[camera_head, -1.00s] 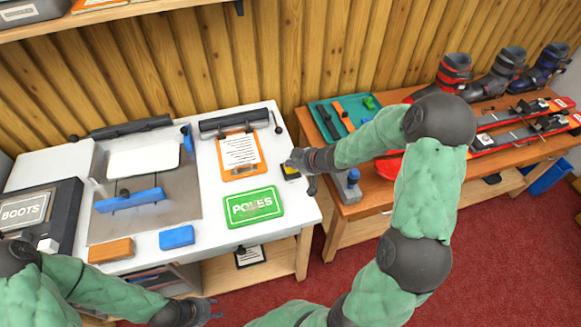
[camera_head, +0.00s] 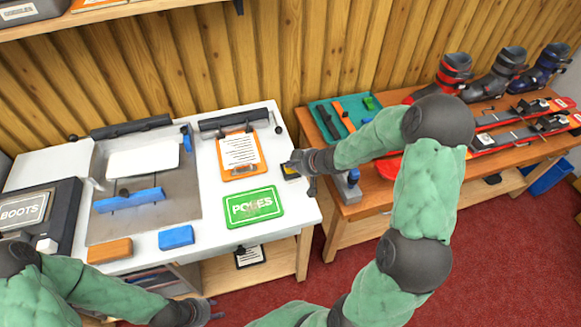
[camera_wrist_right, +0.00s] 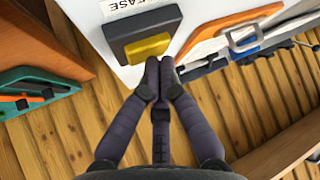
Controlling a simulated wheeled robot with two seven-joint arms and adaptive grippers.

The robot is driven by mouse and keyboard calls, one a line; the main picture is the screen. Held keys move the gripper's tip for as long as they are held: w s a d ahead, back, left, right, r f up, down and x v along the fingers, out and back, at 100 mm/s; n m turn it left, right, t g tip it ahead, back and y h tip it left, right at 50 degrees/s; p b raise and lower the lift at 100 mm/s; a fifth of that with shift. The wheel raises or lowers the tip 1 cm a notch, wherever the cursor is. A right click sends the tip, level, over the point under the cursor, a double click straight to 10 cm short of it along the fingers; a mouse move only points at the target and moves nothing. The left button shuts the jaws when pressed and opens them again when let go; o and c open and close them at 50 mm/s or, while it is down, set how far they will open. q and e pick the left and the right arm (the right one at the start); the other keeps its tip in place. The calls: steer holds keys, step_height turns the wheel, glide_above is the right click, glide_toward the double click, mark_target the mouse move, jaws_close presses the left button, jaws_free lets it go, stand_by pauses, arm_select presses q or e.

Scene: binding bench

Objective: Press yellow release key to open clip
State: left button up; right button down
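The yellow release key (camera_wrist_right: 147,46) sits in a dark block (camera_wrist_right: 128,26) near the right edge of the white bench. In the head view the key (camera_head: 290,177) is mostly hidden by my right gripper (camera_head: 294,164). In the right wrist view my right gripper (camera_wrist_right: 160,66) is shut and empty, its fingertips together at the key's near edge; I cannot tell whether they press it. A dark bar clip (camera_head: 232,120) lies behind an orange clipboard (camera_head: 240,168); whether it is open I cannot tell. My left gripper (camera_head: 211,312) hangs low in front of the bench; its finger opening is unclear.
A green POLES sign (camera_head: 253,207) lies in front of the clipboard. A blue block (camera_head: 176,237) and an orange block (camera_head: 110,251) lie at the front edge. A wooden bench on the right holds a green tray (camera_head: 318,105), skis and boots. A BOOTS box (camera_head: 30,212) stands at the left.

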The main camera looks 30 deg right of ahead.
steer(key=shift+f, duration=0.25)
stand_by(0.4)
steer(key=shift+r+p, duration=1)
steer(key=shift+p, duration=0.15)
step_height(320, 180, up, 5)
steer(key=p, duration=0.5)
steer(key=shift+r+p, duration=0.1)
steer(key=shift+p, duration=0.3)
stand_by(0.7)
